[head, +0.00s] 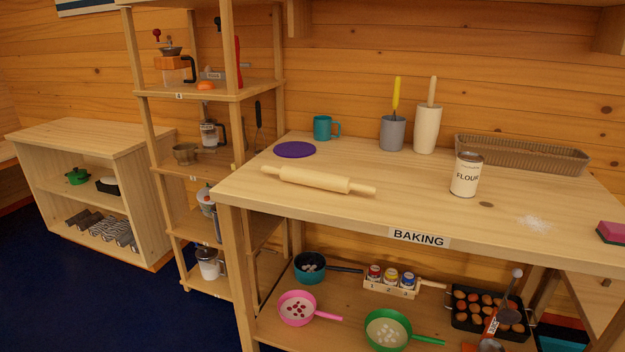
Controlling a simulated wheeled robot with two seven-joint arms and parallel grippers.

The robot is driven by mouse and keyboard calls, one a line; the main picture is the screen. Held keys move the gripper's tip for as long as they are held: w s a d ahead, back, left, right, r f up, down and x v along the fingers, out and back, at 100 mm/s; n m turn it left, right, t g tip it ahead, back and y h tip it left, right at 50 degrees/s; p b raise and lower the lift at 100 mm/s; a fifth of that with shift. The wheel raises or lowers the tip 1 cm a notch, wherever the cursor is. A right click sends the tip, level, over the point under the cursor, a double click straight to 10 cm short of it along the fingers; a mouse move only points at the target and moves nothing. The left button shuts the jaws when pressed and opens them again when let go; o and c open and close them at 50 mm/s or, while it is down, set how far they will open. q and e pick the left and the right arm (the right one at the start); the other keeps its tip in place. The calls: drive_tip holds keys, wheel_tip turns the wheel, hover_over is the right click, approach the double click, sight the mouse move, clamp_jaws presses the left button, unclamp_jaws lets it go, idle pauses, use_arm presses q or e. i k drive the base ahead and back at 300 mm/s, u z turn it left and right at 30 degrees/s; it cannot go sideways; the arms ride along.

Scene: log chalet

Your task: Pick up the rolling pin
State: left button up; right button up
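The rolling pin (318,180) is pale wood with a handle at each end. It lies on the wooden baking table (395,205), towards its front left, slanting slightly down to the right. Nothing touches it, and its whole length shows. I can make out neither my left nor my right gripper in the head view.
A purple disc (295,149) and teal mug (323,127) lie behind the pin. A flour can (466,174) stands to its right. Behind are a grey pot (392,133), a cream holder (427,130) and a basket (522,155). A shelf rack (190,165) stands left.

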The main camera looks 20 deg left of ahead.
sight(322, 180)
drive_tip(key=k, duration=0.65)
drive_tip(key=u, duration=0.6)
drive_tip(key=i, duration=1.45)
drive_tip(key=z, duration=0.8)
